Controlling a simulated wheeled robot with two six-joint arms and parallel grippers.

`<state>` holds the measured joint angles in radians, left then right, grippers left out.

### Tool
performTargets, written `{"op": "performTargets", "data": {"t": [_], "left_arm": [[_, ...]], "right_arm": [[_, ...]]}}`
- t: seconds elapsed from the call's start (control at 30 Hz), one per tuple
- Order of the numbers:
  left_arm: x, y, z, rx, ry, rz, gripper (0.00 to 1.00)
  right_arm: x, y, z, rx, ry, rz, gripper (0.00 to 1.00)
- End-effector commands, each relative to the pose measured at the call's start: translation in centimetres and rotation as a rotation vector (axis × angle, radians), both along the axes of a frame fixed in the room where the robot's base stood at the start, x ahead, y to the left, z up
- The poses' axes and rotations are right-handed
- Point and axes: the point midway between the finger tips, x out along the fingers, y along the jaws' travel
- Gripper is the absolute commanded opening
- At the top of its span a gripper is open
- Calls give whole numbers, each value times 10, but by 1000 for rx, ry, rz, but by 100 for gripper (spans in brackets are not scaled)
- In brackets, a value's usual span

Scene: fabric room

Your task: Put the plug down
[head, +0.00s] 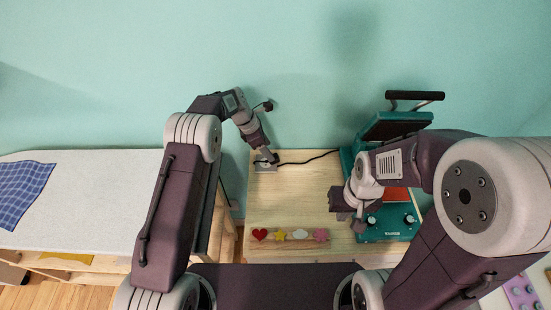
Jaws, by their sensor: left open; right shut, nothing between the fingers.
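A black cord (312,160) runs across the light wooden table (295,195) from the teal heat press (400,126) to my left gripper (266,160). The plug at the cord's left end is too small and too covered by the gripper to make out clearly. My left gripper is open, pointing down just above a small grey plate (265,168) at the table's back left. Whether the plug touches the plate cannot be told. My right gripper (350,222) is shut and empty, in front of the press's left side.
A wooden strip with a heart, star, cloud and flower (290,235) lies at the table's front. An ironing board (85,200) with a blue checked cloth (24,192) stands left. The table's middle is clear.

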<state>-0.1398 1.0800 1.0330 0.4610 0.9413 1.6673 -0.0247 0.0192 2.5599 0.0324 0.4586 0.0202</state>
Motion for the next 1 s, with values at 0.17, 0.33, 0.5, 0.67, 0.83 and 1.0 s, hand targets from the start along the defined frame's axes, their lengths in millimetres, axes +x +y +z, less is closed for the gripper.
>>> {"op": "performTargets", "data": {"t": [0.17, 0.33, 0.5, 0.67, 0.83, 1.0], "left_arm": [[0, -7, -13, 1, 2, -2, 58], [3, -18, -41, 1, 0, -1, 58], [4, -21, -48, 1, -3, 1, 58], [4, -21, -47, 1, -3, 1, 47], [4, -21, -47, 0, -2, 1, 0], [4, -21, -47, 1, -3, 1, 0]], "right_arm": [[0, 0, 4, 0, 0, 0, 0], [0, 0, 7, 0, 0, 0, 0], [0, 0, 7, 0, 0, 0, 0], [0, 0, 7, 0, 0, 0, 0], [0, 0, 7, 0, 0, 0, 0], [0, 0, 7, 0, 0, 0, 0]]}}
